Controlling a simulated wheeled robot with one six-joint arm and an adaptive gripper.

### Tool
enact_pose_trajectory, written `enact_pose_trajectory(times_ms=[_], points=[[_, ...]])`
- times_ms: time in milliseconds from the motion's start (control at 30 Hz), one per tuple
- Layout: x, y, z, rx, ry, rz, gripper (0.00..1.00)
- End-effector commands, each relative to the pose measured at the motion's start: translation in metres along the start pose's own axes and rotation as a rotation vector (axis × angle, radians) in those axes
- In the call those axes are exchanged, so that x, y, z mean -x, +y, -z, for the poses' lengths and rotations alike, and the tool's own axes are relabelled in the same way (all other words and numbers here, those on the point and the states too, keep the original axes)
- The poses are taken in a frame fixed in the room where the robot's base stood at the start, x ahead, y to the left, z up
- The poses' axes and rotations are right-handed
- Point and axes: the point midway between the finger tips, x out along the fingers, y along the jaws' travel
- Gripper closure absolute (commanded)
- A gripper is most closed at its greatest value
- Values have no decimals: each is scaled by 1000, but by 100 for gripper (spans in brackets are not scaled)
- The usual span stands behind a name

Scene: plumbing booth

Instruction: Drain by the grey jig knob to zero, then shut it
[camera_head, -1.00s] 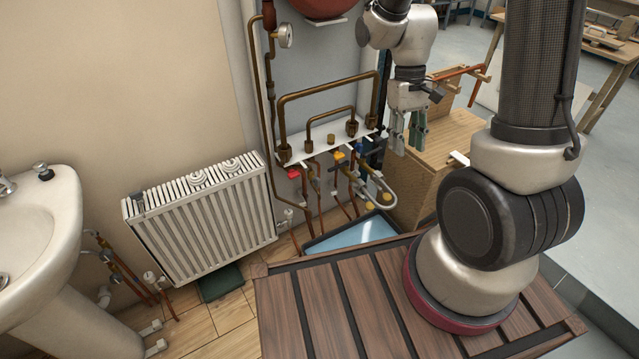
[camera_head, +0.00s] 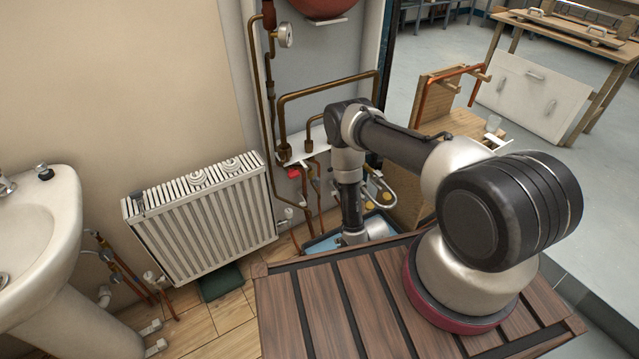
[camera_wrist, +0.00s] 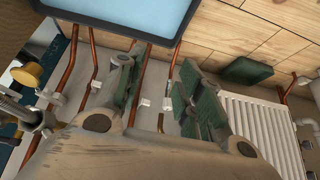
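My gripper (camera_wrist: 158,90) is open in the wrist view, its two green-padded fingers apart with nothing held between them. Copper pipes and small white clips lie behind and around the fingers. In the head view my arm reaches down in front of the pipework and the gripper itself is hidden. No knob can be surely told as the grey jig knob. A grey metal fitting (camera_wrist: 48,119) and a yellow knob (camera_wrist: 28,74) show at the left of the wrist view. The round pressure gauge (camera_head: 286,36) is on the wall pipe in the head view; its reading is too small to tell.
A blue-filled tray (camera_head: 318,243) lies on the floor below the pipes; its dark rim shows in the wrist view (camera_wrist: 110,27). The white radiator (camera_head: 205,225) and a green block (camera_head: 221,282) are to the left. A wooden bench (camera_head: 405,200) stands right of the pipework.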

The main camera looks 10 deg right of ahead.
Motion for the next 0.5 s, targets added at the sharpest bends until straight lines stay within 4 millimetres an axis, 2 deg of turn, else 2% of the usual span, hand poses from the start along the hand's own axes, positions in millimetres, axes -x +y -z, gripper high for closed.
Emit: enact_pose_trajectory(times_ms=[67,133,167,200,300,400,500], points=[[-12,-4,13,9,177,5,63],[-11,-4,46,17,358,8,63],[-8,-4,66,21,441,8,63],[0,-3,96,27,550,7,63],[25,-2,145,35,773,5,63],[49,-3,170,37,918,5,63],[64,-3,181,38,995,3,63]])
